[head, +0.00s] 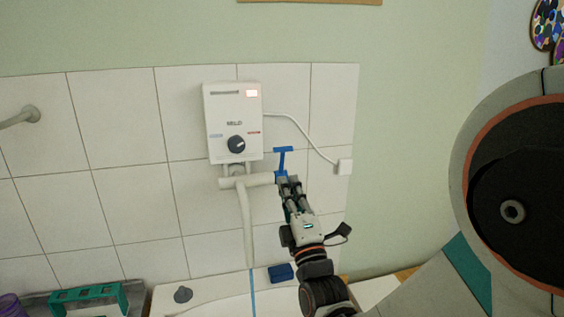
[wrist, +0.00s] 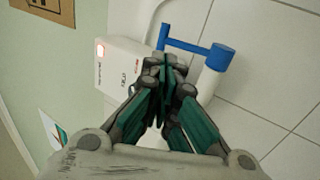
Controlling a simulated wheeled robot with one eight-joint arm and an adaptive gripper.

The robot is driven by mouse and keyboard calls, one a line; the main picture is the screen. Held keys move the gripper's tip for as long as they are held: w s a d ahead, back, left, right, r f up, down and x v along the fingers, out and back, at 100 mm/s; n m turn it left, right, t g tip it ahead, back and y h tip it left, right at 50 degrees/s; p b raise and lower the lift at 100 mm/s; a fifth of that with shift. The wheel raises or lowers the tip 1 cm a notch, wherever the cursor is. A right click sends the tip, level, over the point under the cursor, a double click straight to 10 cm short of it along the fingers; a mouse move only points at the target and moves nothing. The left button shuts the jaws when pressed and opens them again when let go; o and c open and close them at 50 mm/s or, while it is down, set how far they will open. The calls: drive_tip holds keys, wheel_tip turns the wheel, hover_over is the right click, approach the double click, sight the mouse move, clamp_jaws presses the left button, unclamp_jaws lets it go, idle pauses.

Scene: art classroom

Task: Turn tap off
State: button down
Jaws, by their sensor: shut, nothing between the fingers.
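The tap has a pale pipe (head: 248,181) under a white water heater (head: 233,121) on the tiled wall. Its blue T-shaped handle (head: 283,155) stands up at the right end of the pipe. A pale spout (head: 246,226) hangs down, and a thin blue line below it looks like running water (head: 254,292). My gripper (head: 288,181) is shut and empty, with its tips just below the handle in the head view. In the wrist view the shut fingertips (wrist: 166,72) are close to the blue handle (wrist: 190,46); I cannot tell whether they touch.
A white cable runs from the heater to a wall box (head: 344,166) on the right. A blue block (head: 281,272) lies by the basin edge, left of my arm. A teal rack (head: 88,298) and a grey knob-like thing (head: 183,294) are at lower left.

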sight(278, 150)
drive_tip(key=b+x, duration=0.1)
drive_tip(key=x, duration=0.6)
drive_tip(key=shift+w+a+r, duration=0.1)
drive_tip(key=shift+w+r, duration=0.05)
drive_tip(key=shift+w, duration=0.2)
drive_tip(key=shift+w+r+p, duration=0.25)
drive_tip(key=shift+r+p, duration=0.15)
drive_tip(key=shift+p, duration=0.25)
drive_tip(key=shift+w+a+r+g+h+p, duration=0.15)
drive_tip(key=shift+w+r+g+h+p, duration=0.2)
drive_tip(key=shift+g+p, duration=0.55)
drive_tip(key=shift+w+a+p, duration=0.1)
drive_tip(key=shift+w+p, duration=0.25)
drive_tip(key=shift+p, duration=0.2)
drive_tip(key=shift+w+a, duration=0.15)
drive_tip(key=shift+w, duration=0.2)
drive_tip(key=shift+s, duration=0.1)
